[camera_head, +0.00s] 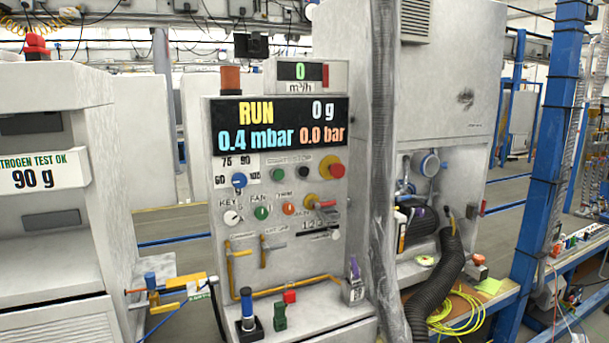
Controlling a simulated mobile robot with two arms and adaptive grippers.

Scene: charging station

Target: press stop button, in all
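The control panel (217,170) of the charging station stands upright in the middle of the head view. A red mushroom button (337,170) on a yellow ring sits at the right of its upper button row. A black button (303,172) and a green button (277,174) are to its left. The labels above them are too small to read, so I cannot tell which is marked stop. The display (278,125) above reads RUN, 0 g, 0.4 mbar and 0.0 bar. Neither of my grippers is in view, and nothing covers the buttons.
Knobs (239,180) and a red-handled switch (325,204) sit around the buttons. A wrapped vertical hose (383,150) stands close right of the panel. A white cabinet (55,200) is at left. A black corrugated hose (437,285) and blue post (548,150) are at right.

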